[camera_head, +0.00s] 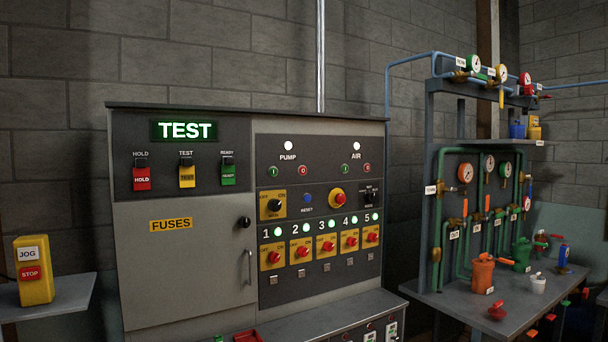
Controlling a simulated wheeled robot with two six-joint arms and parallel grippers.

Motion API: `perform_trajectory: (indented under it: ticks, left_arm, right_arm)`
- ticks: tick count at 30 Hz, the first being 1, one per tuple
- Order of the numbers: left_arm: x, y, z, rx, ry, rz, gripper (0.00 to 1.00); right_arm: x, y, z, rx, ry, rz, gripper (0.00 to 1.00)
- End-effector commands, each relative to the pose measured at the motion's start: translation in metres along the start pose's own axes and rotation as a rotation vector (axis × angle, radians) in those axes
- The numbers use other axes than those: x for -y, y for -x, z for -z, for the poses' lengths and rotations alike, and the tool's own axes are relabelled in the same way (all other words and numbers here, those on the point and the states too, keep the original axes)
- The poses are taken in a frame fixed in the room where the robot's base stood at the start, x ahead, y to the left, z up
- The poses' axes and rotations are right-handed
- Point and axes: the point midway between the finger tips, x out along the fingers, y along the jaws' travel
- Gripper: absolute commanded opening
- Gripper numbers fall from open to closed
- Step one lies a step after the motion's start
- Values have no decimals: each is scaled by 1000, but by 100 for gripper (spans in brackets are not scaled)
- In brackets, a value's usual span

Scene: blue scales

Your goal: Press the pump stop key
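The control cabinet (180,270) stands in the middle of the head view. Under its PUMP label (288,157) are a green key (273,171) on the left and a red key (304,170) on the right; the red one appears to be the pump stop key. A white lamp (289,146) glows above the label. Nothing covers the keys. Whether either key is pressed in is too small to tell. Neither of my grippers is in view.
A similar green and red pair (356,169) sits under AIR to the right. Below is a red mushroom button (337,198) on yellow. A yellow JOG/STOP box (33,270) stands at left. A pipe rack and bench (470,310) stand at right. Space before the keys looks clear.

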Motion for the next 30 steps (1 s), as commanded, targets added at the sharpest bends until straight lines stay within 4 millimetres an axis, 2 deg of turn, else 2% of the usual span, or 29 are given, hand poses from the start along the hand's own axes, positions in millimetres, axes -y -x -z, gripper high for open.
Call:
perform_trajectory:
  ticks: [8, 13, 20, 30]
  left_arm:
    - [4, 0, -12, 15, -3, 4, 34]
    - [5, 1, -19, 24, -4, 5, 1]
    - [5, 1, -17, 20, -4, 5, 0]
    - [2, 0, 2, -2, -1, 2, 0]
  right_arm:
    - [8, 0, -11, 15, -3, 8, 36]
    - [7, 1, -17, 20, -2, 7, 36]
    - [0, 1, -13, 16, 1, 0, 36]
    - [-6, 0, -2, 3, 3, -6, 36]
